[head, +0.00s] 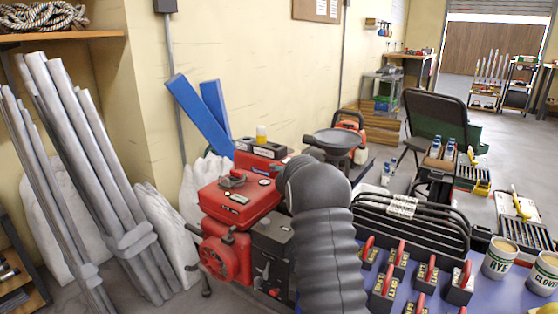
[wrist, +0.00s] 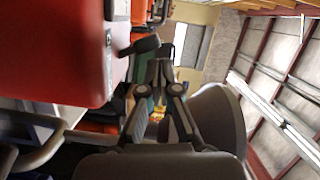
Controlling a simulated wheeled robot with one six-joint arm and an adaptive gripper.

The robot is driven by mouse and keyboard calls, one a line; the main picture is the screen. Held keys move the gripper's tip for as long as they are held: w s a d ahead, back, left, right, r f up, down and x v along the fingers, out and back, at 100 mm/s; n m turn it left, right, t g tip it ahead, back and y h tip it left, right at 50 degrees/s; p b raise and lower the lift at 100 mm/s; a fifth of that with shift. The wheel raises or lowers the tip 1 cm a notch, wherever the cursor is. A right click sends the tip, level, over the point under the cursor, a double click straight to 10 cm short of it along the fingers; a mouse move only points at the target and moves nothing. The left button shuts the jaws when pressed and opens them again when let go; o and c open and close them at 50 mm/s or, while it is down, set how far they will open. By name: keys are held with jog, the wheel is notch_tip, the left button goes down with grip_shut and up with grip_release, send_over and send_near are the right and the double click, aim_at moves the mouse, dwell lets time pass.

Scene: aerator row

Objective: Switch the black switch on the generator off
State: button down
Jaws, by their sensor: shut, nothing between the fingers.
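The generator (head: 238,203) has a red tank, a red round recoil cover on its left and a dark panel (head: 270,247) facing front right. A small light lever shows on that panel. I cannot pick out the black switch for certain; my grey ribbed arm covers the generator's right side. My gripper is hidden in the head view. In the wrist view my gripper (wrist: 160,72) is shut and empty, its fingertips together beside a dark part. I cannot tell whether they touch it. A large red surface (wrist: 55,50), likely the generator's tank, lies left of the fingers.
A blue table (head: 345,300) holds several red-handled blocks (head: 385,290), a black rack (head: 415,225) and cups (head: 499,257). Grey poles (head: 95,170) lean at left. Blue boards (head: 200,115) lean on the wall behind the generator. A dark folding chair (head: 435,115) stands behind right.

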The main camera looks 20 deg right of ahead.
jog(key=shift+s+d+f, duration=0.15)
jog(key=shift+s+d, duration=0.1)
jog(key=shift+d, duration=0.4)
jog(key=shift+a, duration=0.1)
jog(key=shift+s+r+b, duration=0.25)
jog(key=shift+s+b, duration=0.05)
jog(key=s+a+r+b, duration=0.1)
jog(key=s+a+r, duration=0.1)
jog(key=s+a, duration=0.3)
jog(key=s, duration=0.4)
jog(key=shift+a+r+b, duration=0.2)
jog(key=shift+r+b, duration=0.05)
jog(key=shift+b, duration=0.15)
jog(key=shift+s+r, duration=0.1)
